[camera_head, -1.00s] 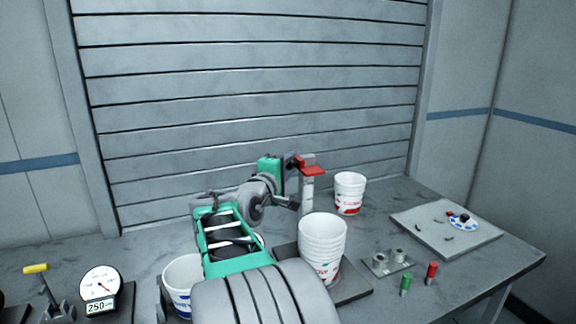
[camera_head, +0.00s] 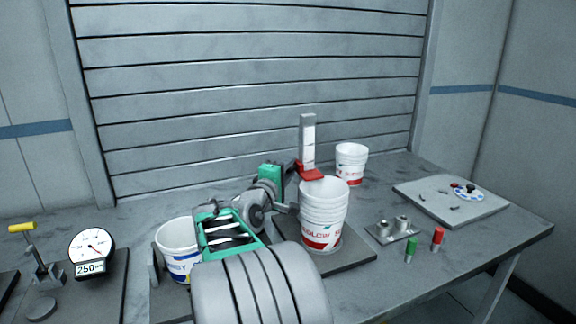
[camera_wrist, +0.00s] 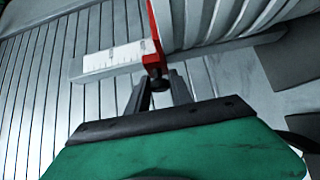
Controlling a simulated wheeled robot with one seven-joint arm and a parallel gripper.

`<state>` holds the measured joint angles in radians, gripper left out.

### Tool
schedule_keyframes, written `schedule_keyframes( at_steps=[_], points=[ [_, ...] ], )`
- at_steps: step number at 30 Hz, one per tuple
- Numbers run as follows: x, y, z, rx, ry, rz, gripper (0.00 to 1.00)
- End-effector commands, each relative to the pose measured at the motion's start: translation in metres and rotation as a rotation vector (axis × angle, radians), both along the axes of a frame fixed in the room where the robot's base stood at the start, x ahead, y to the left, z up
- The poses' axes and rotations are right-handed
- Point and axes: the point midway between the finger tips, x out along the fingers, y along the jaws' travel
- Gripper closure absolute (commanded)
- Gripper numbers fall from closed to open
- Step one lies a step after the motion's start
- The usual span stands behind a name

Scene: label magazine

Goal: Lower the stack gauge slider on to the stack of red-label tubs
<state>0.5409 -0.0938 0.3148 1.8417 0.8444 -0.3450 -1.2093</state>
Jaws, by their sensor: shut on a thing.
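The stack of red-label tubs (camera_head: 323,222), white and nested, stands upright on a dark base plate (camera_head: 345,258). Behind it rises the pale gauge post (camera_head: 308,140). The red stack gauge slider (camera_head: 311,175) is low on the post, its arm at the rim of the top tub; I cannot tell whether it touches. In the wrist view, the slider (camera_wrist: 154,60) lies beside the stack's rim (camera_wrist: 185,25). My gripper (camera_wrist: 160,84) is shut on the slider's dark knob, and its fingertips are mostly hidden in the head view.
Another red-label tub (camera_head: 351,164) stands behind to the right. A blue-label tub (camera_head: 178,248) stands left of my arm. A dial gauge (camera_head: 91,247) is at the far left. A metal fixture (camera_head: 392,231), green (camera_head: 411,250) and red (camera_head: 437,238) pegs and a grey board (camera_head: 452,204) are right.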

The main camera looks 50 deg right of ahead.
Motion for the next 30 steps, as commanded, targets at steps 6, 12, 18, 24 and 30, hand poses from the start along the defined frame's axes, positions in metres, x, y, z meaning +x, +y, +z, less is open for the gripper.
schedule_keyframes(
  at_steps=[6, 12, 18, 24, 30],
  points=[
    [0.000, 0.000, -0.002, 0.004, 0.003, 0.000, 0.96],
    [0.000, 0.000, -0.002, 0.004, 0.003, 0.000, 0.62],
    [0.000, 0.000, -0.001, 0.004, 0.002, 0.000, 0.56],
    [-0.001, 0.008, -0.001, 0.003, 0.001, 0.002, 0.56],
    [-0.009, 0.046, -0.002, 0.003, 0.001, 0.006, 0.56]
  ],
)
